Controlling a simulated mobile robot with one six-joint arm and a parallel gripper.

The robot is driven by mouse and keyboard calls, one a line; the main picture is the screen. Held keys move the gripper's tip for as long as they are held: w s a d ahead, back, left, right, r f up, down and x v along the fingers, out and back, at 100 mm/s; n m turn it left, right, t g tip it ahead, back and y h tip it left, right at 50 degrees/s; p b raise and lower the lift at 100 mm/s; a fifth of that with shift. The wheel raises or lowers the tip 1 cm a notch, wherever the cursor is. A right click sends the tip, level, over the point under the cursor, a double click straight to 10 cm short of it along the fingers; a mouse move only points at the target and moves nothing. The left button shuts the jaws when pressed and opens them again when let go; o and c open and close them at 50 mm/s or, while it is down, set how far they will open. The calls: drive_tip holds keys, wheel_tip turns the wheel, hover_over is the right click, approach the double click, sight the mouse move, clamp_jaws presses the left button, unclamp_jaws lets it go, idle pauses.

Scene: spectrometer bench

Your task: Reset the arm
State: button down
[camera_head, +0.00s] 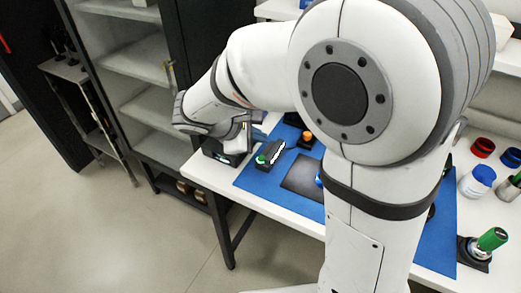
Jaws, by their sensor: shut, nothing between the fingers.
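My white arm (370,150) rises through the middle of the view and bends over to the left. My gripper (246,126) hangs at its far end, above the back left corner of the white bench (205,172). It is small and partly covered by my own wrist. Its fingers are shut with nothing seen between them. A dark box (226,152) stands on the bench just below the gripper; I cannot tell the exact gap between them.
A blue mat (262,186) bears a dark device with a green knob (270,153), a black pad (302,174) and an orange-topped item (307,138). At right are a blue-lidded jar (478,181), a red-lidded jar (482,148) and a green-handled tool (491,239). Shelves (140,70) stand behind.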

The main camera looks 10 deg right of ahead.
drive_tip(key=shift+r, duration=0.35)
drive_tip(key=shift+f, duration=0.1)
drive_tip(key=s+d+m+g+y, duration=0.1)
drive_tip(key=s+d+m+y, duration=0.3)
drive_tip(key=s+m, duration=0.3)
drive_tip(key=s+d+r+m+g+y, duration=0.1)
drive_tip(key=s+d+m+y, duration=0.2)
drive_tip(key=s+d+m, duration=0.3)
drive_tip(key=s+m, duration=0.2)
drive_tip(key=s, duration=0.1)
drive_tip(key=shift+d+y, duration=0.15)
drive_tip(key=shift+y, duration=0.25)
drive_tip(key=shift+r, duration=0.1)
